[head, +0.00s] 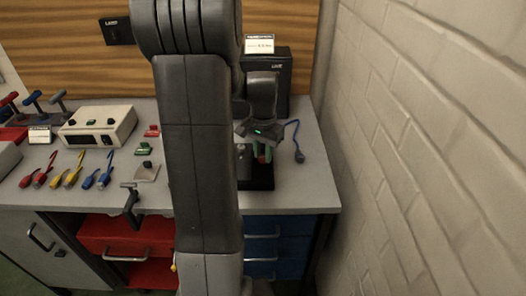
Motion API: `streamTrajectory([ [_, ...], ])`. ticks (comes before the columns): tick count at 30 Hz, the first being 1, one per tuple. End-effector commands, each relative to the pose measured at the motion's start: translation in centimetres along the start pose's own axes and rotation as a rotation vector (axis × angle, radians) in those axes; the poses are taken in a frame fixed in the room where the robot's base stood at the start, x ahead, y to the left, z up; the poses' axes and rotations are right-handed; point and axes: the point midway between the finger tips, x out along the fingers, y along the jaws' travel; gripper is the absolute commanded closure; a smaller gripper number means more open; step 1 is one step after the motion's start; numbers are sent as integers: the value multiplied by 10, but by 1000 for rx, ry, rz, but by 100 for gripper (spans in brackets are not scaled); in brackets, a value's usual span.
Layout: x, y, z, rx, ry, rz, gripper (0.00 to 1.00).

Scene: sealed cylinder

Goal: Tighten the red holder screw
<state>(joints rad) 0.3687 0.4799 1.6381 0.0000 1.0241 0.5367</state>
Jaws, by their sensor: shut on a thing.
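My gripper (262,153) points down over a black holder base (262,183) at the right end of the workbench. Its jaws are shut on the red holder screw (262,158), of which only a small red patch shows between the fingers. A dark grey cylinder-like body (243,168) stands just left of the fingers, partly hidden by my arm. How far the screw is turned cannot be seen.
My arm hides the middle of the bench (190,197). A black box (282,68) stands behind the gripper, and a blue cable (297,145) lies to its right. A brick wall (430,150) is close on the right. Coloured cables and a beige device (98,125) lie left.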

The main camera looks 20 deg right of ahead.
Motion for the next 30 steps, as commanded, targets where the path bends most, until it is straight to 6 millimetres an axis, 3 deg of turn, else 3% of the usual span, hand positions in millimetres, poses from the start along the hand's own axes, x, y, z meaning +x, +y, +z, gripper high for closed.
streamTrajectory([
  [17, -4, -1, -2, 28, 9, -4, 98],
  [18, -4, -1, -2, 28, 9, -4, 68],
  [20, -3, -1, -2, 28, 7, -3, 56],
  [30, -3, 0, -1, 28, 3, -2, 53],
])
